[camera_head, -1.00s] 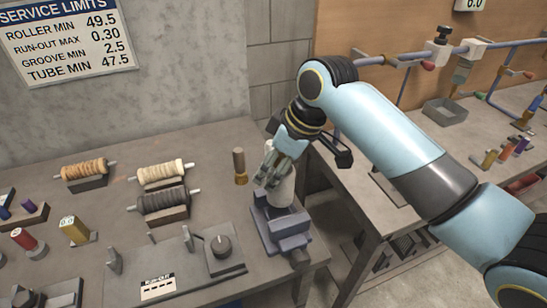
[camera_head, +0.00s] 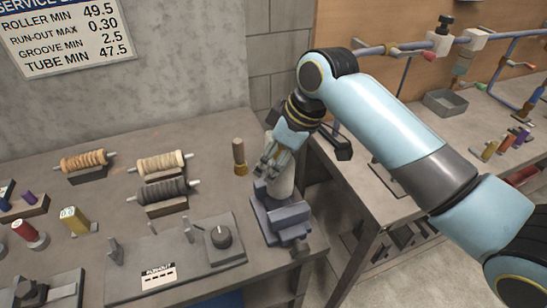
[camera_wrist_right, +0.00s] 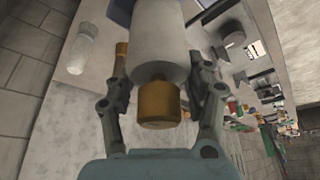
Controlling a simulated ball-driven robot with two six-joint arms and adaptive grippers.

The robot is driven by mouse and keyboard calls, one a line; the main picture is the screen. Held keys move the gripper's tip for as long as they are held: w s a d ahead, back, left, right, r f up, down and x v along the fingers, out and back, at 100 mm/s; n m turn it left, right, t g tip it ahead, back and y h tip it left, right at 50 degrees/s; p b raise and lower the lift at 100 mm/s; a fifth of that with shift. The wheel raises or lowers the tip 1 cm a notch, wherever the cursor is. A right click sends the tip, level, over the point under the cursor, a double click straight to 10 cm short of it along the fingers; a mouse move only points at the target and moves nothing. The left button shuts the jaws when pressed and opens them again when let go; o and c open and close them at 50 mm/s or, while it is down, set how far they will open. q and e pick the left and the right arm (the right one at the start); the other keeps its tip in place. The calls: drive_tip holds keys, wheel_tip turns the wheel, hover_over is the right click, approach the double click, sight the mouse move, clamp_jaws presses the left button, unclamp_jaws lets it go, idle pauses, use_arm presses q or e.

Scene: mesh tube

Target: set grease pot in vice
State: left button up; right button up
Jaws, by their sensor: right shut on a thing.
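The grease pot, seen as a pale cylinder (camera_head: 283,180), stands roughly upright over the grey-blue vice (camera_head: 281,220). Its lower end meets the vice jaws in the head view; I cannot tell how deep it sits between them. My right gripper (camera_head: 268,168) is shut on the pot's upper part. In the right wrist view the pot (camera_wrist_right: 158,45) shows as a wide pale body with a brass-coloured end (camera_wrist_right: 159,104) towards the camera, between the two fingers of the gripper (camera_wrist_right: 160,82). My left gripper is not in view.
A wooden-handled tool (camera_head: 239,155) stands close left of the right gripper. Wound rollers (camera_head: 163,163) and a plate fixture with a dial (camera_head: 221,238) lie further left.

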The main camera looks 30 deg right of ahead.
drive_tip(key=shift+f, duration=0.1)
idle(0.6)
drive_tip(key=shift+f+b, duration=0.95)
drive_tip(key=shift+f, duration=1.6)
idle(1.7)
drive_tip(key=o, duration=1.5)
